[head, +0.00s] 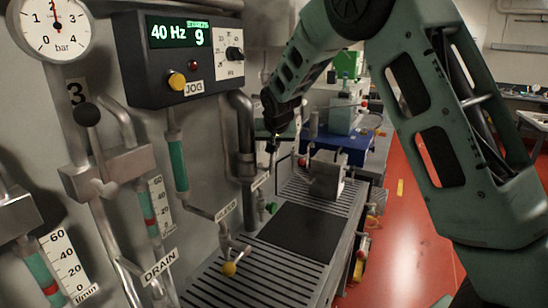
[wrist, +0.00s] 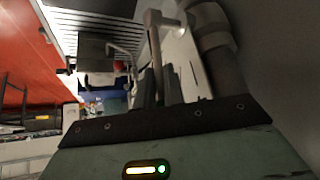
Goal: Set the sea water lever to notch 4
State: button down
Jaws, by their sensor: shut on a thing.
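My gripper (head: 272,144) is beyond the grey control box, beside the thick grey pipe on the wall. It is small and partly in shadow there. In the wrist view my gripper's fingers (wrist: 162,88) are shut on a slim grey lever (wrist: 158,22), which I take for the sea water lever. The held part is mostly hidden by the fingers. A small white label (head: 260,181) hangs below my gripper, too slanted to read. I cannot make out the notch marks or which notch the lever is at.
The control box (head: 180,62) reads 40 Hz and 9. A lever with a black knob (head: 87,115) and a yellow-knobbed valve (head: 230,268) are nearer. A slatted bench (head: 262,275) with a dark mat (head: 300,230) runs below. Red floor (head: 390,255) is clear at right.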

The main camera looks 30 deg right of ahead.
jog(key=shift+w+a+r+t+h+b, duration=0.25)
jog(key=shift+a+t+b, duration=0.2)
jog(key=shift+b, duration=0.65)
jog(key=shift+s+a+r+b, duration=0.15)
jog(key=shift+s+b, duration=0.1)
jog(key=shift+b, duration=0.35)
jog(key=shift+r+h, duration=0.15)
jog(key=shift+h, duration=0.1)
jog(key=c, duration=1.5)
grip_release()
jog(key=shift+s, duration=0.1)
